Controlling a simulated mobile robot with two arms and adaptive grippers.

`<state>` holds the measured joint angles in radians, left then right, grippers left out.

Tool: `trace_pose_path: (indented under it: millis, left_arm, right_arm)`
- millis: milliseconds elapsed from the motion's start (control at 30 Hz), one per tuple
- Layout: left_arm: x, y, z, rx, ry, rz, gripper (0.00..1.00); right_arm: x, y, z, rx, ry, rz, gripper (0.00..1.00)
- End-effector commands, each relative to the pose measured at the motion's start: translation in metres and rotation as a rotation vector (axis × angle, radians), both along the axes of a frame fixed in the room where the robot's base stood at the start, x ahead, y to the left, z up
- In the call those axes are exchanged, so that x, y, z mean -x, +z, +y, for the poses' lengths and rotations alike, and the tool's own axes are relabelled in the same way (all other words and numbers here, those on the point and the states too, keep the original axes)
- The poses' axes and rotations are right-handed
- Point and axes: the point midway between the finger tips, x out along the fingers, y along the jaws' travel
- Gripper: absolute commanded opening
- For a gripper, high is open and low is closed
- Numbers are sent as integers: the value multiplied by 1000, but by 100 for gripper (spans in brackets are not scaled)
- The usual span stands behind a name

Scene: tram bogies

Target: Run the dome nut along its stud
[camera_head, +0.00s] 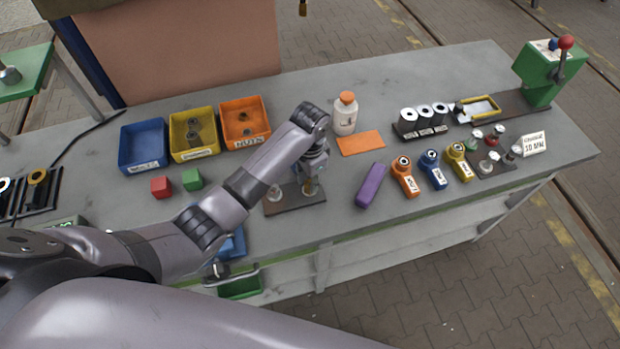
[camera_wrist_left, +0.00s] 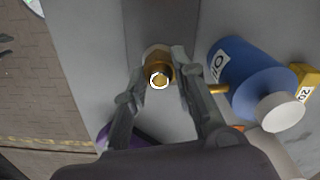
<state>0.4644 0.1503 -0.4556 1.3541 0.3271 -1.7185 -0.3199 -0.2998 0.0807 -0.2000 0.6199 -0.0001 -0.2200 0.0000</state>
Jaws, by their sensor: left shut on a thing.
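The brass dome nut (camera_wrist_left: 158,75) is between the fingertips of my left gripper (camera_wrist_left: 160,68) in the left wrist view, with a bright round top facing the camera. The gripper is shut on it. In the head view my left gripper (camera_head: 316,172) points down over a dark base plate (camera_head: 296,204) on the bench. A brass part (camera_head: 310,187) shows just under the fingers, but I cannot tell nut from stud there. The stud's thread is hidden by the nut and fingers. My right gripper is not in view.
A second fitting (camera_head: 275,193) stands on the plate's left side. A purple block (camera_head: 370,186) lies to the right. A blue cylinder (camera_wrist_left: 245,72) is close to the right finger in the wrist view. Three bins stand behind left; a white bottle (camera_head: 345,114) stands behind.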

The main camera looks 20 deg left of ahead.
Motion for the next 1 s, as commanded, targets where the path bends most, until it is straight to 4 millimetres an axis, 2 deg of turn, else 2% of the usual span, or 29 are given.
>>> trace_pose_path:
  millis: [33, 433, 1000]
  left_arm:
    - [-5, 6, 1, 0, -39, -15, 0]
    - [-5, 6, 1, -1, -275, -15, 0]
    - [-5, 6, 1, 0, -336, -15, 0]
  right_arm:
    - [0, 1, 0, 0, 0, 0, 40]
    - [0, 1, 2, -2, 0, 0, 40]
    - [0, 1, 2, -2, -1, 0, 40]
